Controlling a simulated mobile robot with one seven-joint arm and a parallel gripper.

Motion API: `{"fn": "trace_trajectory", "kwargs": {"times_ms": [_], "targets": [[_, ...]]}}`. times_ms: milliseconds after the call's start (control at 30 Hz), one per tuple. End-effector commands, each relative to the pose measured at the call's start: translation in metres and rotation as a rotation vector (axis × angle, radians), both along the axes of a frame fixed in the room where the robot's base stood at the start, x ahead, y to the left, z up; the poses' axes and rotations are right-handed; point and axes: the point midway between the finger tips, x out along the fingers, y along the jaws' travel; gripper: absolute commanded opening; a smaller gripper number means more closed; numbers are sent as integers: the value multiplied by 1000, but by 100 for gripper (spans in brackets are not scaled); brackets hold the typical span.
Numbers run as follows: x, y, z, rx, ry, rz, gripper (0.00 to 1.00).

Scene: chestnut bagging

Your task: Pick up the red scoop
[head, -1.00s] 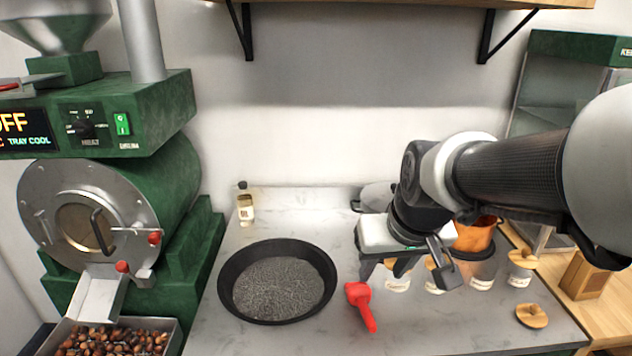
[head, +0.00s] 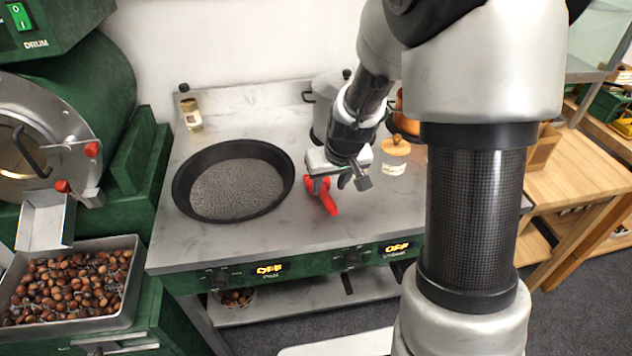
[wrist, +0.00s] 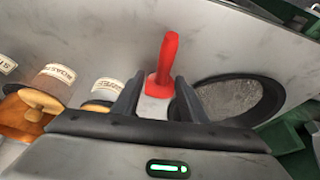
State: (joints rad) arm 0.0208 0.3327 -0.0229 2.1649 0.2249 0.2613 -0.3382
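The red scoop (head: 328,203) lies on the grey counter to the right of the black pan (head: 184,200), partly hidden by my gripper in the head view. My gripper (head: 334,184) points down over the scoop. In the wrist view, its two dark fingers (wrist: 157,92) are apart. The red scoop (wrist: 165,62) shows between and beyond them, its handle pointing away and its bowl end nearest the fingers. I see no finger pressing on it, and I cannot tell the exact height gap.
The black pan holds grey grit. Lidded jars (head: 394,158) and a steel pot (head: 325,100) stand behind and right of my gripper. A small bottle (head: 191,112) stands at the back left. A chestnut tray (head: 136,262) is at the left. The counter's front strip is clear.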

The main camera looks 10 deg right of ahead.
Motion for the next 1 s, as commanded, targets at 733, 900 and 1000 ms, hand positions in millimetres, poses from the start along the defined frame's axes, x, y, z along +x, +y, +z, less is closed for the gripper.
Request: {"fn": "trace_trajectory", "kwargs": {"times_ms": [733,900,1000], "targets": [[21,8,-54,1,-2,0,39],[21,8,-54,1,-1,0,19],[21,8,-54,1,-1,0,2]]}}
